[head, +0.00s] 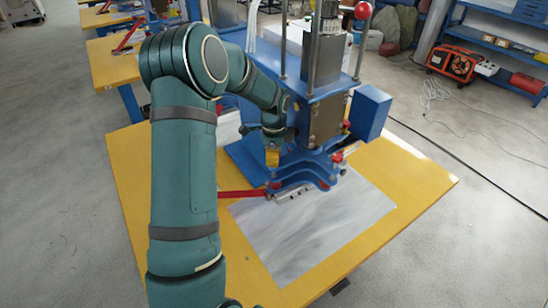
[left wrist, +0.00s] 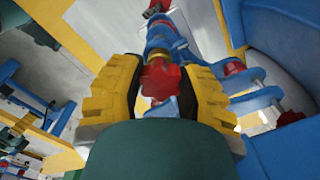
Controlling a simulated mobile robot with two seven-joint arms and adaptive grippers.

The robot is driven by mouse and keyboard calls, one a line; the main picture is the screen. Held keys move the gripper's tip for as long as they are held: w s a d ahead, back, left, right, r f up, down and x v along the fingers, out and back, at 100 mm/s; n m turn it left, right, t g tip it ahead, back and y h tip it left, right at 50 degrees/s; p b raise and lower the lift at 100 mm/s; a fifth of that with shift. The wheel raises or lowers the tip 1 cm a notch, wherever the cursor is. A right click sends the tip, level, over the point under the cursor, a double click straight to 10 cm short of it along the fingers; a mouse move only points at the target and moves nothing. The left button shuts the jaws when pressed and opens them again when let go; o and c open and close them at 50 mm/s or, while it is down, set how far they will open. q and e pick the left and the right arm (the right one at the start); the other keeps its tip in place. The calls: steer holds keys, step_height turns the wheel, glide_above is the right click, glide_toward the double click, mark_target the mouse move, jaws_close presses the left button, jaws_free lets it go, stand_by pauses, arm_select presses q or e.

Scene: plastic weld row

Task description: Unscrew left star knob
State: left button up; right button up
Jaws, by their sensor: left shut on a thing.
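A red star knob (left wrist: 160,80) sits between the two yellow-and-black fingers of my left gripper (left wrist: 158,74) in the left wrist view. The fingers are shut on it from both sides, and a brass-coloured collar shows just beyond it. In the head view my left gripper (head: 272,153) is at the left side of the blue weld machine (head: 323,120). There the gripper and arm hide the held knob. Other red knobs (head: 337,157) show on the right side of the machine's lower clamp. My right gripper is in neither view.
The machine stands on a yellow table (head: 405,165) with a grey sheet (head: 310,235) in front. A red lever (head: 243,193) lies low at the left, close to my arm. A blue box (head: 370,112) stands at the right.

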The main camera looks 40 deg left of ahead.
arm_select(q)
steer(key=n, duration=0.6)
steer(key=shift+w, duration=0.1)
steer(key=o, duration=1)
steer(key=shift+a, duration=0.1)
